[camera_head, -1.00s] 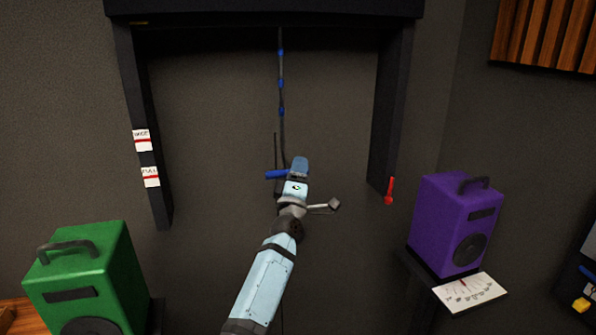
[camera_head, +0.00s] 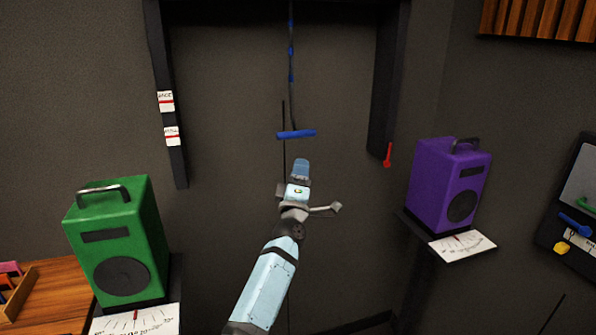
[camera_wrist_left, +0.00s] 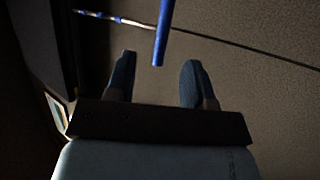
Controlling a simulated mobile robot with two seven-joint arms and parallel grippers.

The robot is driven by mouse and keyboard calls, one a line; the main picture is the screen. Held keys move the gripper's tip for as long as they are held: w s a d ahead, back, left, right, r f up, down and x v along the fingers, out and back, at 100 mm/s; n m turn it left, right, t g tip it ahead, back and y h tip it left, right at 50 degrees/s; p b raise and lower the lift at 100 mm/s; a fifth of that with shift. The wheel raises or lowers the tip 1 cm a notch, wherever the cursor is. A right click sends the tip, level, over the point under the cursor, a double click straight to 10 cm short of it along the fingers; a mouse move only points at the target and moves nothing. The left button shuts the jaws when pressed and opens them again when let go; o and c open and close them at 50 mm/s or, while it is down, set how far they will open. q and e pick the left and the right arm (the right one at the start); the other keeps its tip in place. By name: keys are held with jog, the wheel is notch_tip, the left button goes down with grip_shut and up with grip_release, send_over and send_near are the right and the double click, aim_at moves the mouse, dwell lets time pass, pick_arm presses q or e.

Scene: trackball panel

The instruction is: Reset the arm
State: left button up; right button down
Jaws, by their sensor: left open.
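My left gripper (camera_head: 301,168) is in the middle of the head view, at the end of my pale blue arm. In the left wrist view its two dark blue fingers (camera_wrist_left: 157,78) stand apart with nothing between them. A blue bar handle (camera_head: 296,134) hangs level on a dark cord with blue bands (camera_head: 291,60), just above the gripper in the head view. In the left wrist view the bar (camera_wrist_left: 163,30) lies beyond the fingertips, apart from them. My right gripper is not in view.
A dark frame (camera_head: 388,90) stands around the cord, with a red lever (camera_head: 388,155) on its right post. A green speaker (camera_head: 118,240) stands at left and a purple speaker (camera_head: 448,185) at right, each with a dial card. A panel with coloured levers (camera_head: 575,205) is at far right.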

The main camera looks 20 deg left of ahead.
pick_arm(q)
jog(key=s+d+f+m+g+h+p, duration=0.1)
jog(key=s+f+m+g+h+p, duration=0.5)
jog(key=s+f+m, duration=1.05)
jog(key=s+f+m+g+p, duration=0.1)
jog(key=s+f, duration=0.5)
jog(key=s, duration=0.8)
jog(key=s+f+m+g+p, duration=0.2)
jog(key=s+f+g, duration=0.4)
jog(key=s, duration=0.8)
jog(key=shift+s+d+f+h+p, duration=0.25)
jog(key=shift+s+d+h+p, duration=0.05)
jog(key=shift+p, duration=0.25)
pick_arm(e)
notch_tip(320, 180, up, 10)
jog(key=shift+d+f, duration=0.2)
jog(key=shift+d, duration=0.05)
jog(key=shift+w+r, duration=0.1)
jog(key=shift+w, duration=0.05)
